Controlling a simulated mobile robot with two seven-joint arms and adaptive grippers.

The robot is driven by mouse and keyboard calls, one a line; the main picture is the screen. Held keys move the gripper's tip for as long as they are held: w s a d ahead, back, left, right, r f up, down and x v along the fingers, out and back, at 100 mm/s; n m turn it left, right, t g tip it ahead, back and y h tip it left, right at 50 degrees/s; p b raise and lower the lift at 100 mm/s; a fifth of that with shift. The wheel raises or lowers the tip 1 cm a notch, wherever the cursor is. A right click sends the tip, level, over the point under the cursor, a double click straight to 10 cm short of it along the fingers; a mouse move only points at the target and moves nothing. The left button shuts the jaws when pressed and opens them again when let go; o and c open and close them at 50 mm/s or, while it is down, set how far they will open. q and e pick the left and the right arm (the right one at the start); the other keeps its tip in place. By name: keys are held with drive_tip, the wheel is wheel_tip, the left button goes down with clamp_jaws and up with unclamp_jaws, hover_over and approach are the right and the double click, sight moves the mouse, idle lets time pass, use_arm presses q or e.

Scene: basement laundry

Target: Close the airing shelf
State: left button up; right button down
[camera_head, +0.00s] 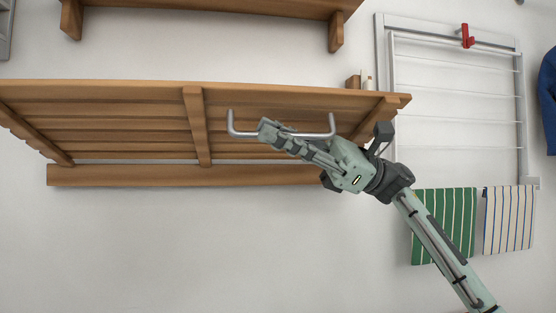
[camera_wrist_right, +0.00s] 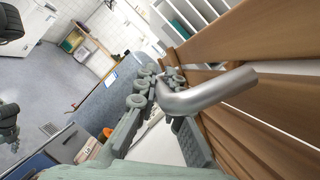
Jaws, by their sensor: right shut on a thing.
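The airing shelf (camera_head: 120,91) is a brown slatted wooden panel on the wall, seen from the front and a little below in the head view. Its slats also fill the right of the right wrist view (camera_wrist_right: 225,40). A grey metal U-shaped handle (camera_head: 332,124) is fixed to its front. My right gripper (camera_head: 266,130) is shut on the left part of this handle. In the right wrist view the bent handle bar (camera_wrist_right: 222,91) passes at the fingers, which partly hide it. My left gripper does not show in the head view.
Another wooden shelf (camera_head: 230,5) is above. A white wall drying rack (camera_head: 384,60) with a red clip (camera_head: 467,36) is at right. Green striped (camera_head: 450,215) and white striped (camera_head: 508,220) cloths hang below it. Small items (camera_head: 367,82) stand behind the shelf's right end. The wall below is bare.

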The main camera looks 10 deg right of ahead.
sight(283, 111)
drive_tip(key=shift+m+t+y, duration=0.3)
drive_tip(key=shift+m+t, duration=0.2)
drive_tip(key=shift+m, duration=0.3)
drive_tip(key=r, duration=0.2)
drive_tip(key=r+p, duration=0.1)
drive_tip(key=r, duration=0.1)
drive_tip(key=shift+w, duration=0.4)
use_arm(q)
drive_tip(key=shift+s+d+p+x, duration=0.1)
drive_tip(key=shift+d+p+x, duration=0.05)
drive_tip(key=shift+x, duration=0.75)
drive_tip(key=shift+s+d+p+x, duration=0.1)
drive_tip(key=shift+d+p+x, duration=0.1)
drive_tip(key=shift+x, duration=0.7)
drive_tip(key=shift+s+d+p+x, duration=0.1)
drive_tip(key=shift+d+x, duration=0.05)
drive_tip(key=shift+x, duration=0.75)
use_arm(e)
drive_tip(key=shift+w+r, duration=0.35)
drive_tip(key=shift+r, duration=0.3)
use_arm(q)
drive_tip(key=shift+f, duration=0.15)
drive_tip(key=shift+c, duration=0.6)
